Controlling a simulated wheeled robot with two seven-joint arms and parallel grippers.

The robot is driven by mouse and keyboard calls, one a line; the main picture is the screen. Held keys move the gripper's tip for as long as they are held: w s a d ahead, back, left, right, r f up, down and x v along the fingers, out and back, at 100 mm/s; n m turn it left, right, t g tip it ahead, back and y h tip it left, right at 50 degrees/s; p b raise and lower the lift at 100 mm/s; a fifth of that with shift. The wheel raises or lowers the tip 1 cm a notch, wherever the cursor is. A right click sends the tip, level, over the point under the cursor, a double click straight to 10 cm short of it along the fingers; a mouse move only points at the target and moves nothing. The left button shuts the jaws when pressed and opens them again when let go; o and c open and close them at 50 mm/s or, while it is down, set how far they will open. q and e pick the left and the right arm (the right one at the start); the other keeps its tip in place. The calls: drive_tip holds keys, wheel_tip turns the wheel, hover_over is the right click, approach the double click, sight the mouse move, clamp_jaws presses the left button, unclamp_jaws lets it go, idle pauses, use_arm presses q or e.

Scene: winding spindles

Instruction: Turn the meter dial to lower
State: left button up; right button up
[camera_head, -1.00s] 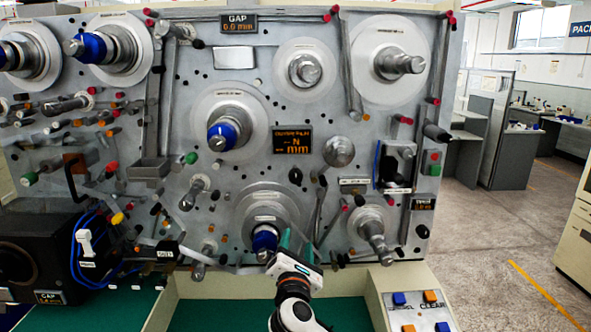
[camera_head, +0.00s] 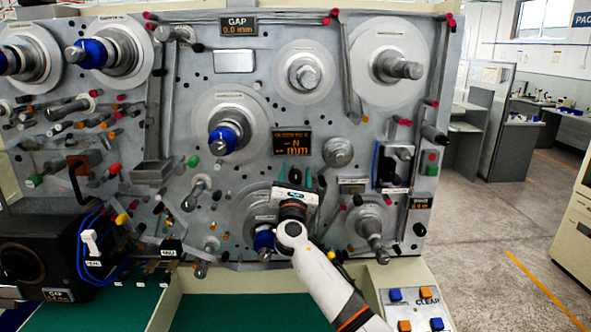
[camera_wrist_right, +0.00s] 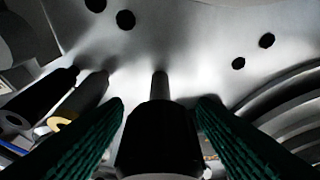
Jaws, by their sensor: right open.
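The black dial knob (camera_wrist_right: 158,140) sticks out from the grey panel in the right wrist view, with a thin shaft behind it. My right gripper (camera_head: 295,178) is open at the panel, just below the meter display (camera_head: 292,143), which shows orange text. In the wrist view its two green ribbed fingers (camera_wrist_right: 161,103) lie on either side of the knob, with a gap visible at the fingertips. I cannot tell whether either finger touches the knob. In the head view the gripper mostly hides the knob. My left gripper does not show.
A blue-collared spindle (camera_head: 264,240) stands just left of my right arm. A round grey knob (camera_head: 338,152) and a spindle (camera_head: 372,240) are to the right. A button box (camera_head: 412,310) sits lower right.

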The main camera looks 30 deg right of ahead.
drive_tip(key=shift+w+d, duration=0.15)
drive_tip(key=shift+w, duration=0.1)
